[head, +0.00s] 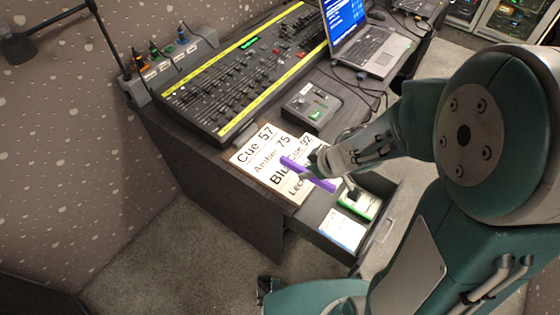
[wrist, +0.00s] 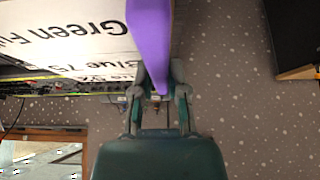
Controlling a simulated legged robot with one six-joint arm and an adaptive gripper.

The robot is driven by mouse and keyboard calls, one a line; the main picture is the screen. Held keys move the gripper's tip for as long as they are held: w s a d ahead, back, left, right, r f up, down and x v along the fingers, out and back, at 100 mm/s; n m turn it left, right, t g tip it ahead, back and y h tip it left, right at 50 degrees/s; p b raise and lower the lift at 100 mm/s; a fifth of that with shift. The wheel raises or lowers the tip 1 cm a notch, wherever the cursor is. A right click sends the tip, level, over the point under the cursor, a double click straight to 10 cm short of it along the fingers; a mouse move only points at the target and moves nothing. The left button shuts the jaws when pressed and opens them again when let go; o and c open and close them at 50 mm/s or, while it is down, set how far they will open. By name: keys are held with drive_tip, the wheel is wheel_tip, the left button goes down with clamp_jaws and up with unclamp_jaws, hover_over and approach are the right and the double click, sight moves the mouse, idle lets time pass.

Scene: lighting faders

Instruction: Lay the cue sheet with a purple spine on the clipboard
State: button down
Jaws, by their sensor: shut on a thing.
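My gripper (head: 322,160) is shut on the cue sheet with the purple spine (head: 306,173), gripping it at the spine. The spine slants over the lower right part of the clipboard (head: 261,184), a brown-edged board at the desk's front corner. White paper with large black print, including "Cue 57", lies on it. How much of the print belongs to the held sheet, and whether that sheet touches the board, I cannot tell. In the wrist view, the purple spine (wrist: 148,40) runs between the fingers of my gripper (wrist: 160,88), with printed white paper behind it.
An open drawer (head: 385,226) below holds a green-edged sheet (head: 357,203) and a blue-edged sheet (head: 342,229). The fader console (head: 240,75), a small black control box (head: 312,105) and a laptop (head: 368,45) stand on the desk behind the clipboard.

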approach(267, 170)
drive_tip(key=w+a+f, duration=0.2)
drive_tip(key=shift+a+f, duration=0.1)
drive_tip(key=shift+a, duration=0.3)
drive_tip(key=shift+w+a+f, duration=0.1)
drive_tip(key=shift+w+f, duration=0.05)
drive_tip(key=shift+f, duration=1.6)
drive_tip(key=c, duration=0.7)
unclamp_jaws()
drive_tip(key=shift+o, duration=0.2)
